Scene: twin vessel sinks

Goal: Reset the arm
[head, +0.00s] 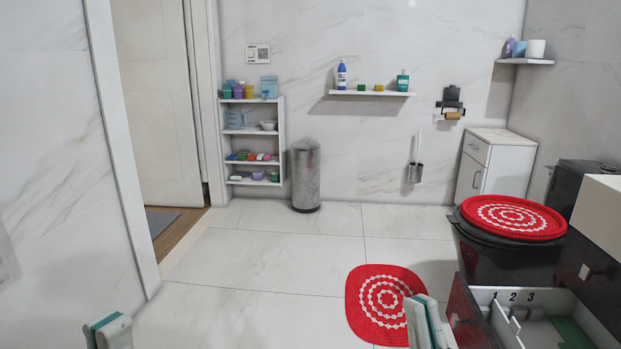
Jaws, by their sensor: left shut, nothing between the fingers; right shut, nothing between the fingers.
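My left gripper (108,331) shows at the bottom left edge of the head view, over the bare floor. Its fingers are together with nothing between them. My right gripper (426,320) shows at the bottom, right of the middle, in front of the red round mat (365,310) and left of an open drawer (487,297). Its fingers are also together and empty. Only the finger ends of both grippers are in view; the rest of each arm is out of the picture.
The open drawer has numbered compartments and juts out at the bottom right. Behind it stands a black toilet with a red lid cover (513,216). A metal bin (306,178) and a white shelf unit (282,150) stand at the back wall. The middle floor is clear.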

